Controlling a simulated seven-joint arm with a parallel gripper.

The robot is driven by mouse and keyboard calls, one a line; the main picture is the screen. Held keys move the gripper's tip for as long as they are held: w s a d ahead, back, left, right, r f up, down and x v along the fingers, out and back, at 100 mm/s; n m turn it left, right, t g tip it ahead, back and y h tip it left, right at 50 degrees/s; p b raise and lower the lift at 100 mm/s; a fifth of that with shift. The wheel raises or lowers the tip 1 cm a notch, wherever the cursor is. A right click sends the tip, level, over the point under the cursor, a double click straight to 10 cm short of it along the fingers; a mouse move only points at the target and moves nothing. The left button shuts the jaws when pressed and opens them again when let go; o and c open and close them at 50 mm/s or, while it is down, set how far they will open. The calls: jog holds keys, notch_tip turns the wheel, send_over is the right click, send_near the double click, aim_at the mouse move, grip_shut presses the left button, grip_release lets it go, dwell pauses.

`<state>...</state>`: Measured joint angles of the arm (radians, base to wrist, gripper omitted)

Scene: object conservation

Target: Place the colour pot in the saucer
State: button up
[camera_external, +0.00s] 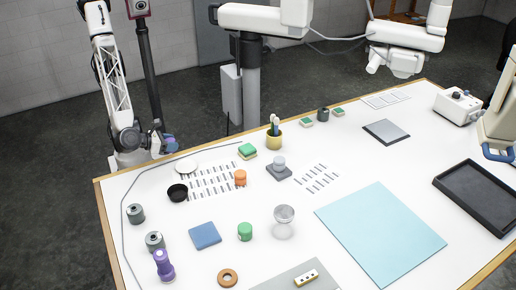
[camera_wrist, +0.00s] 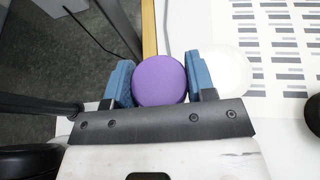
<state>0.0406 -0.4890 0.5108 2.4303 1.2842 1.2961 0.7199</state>
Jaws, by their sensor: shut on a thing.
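My gripper (camera_wrist: 160,85) is shut on a round purple pot (camera_wrist: 160,80), which sits between its two blue fingers in the wrist view. In the external view my gripper (camera_external: 167,140) hangs near the table's back left edge, and the pot is too small there to make out clearly. The white saucer (camera_external: 187,167) lies flat on the table, to the right of and nearer the camera than my gripper. In the wrist view the saucer (camera_wrist: 238,72) is just right of the right finger, partly hidden by it. The saucer looks empty.
A black bowl (camera_external: 177,193) stands close in front of the saucer. A sheet with printed bars (camera_external: 215,182) lies right of it, with an orange pot (camera_external: 240,177) on it. A thin cable runs along the table's left side.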

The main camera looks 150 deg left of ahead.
send_over(187, 167)
jog(key=shift+f, duration=0.4)
jog(key=shift+f, duration=0.1)
jog(key=shift+f, duration=1.65)
jog(key=shift+f, duration=0.15)
jog(key=o, duration=0.9)
jog(key=shift+o, duration=0.2)
jog(key=shift+v, duration=6)
jog(key=shift+r, duration=0.2)
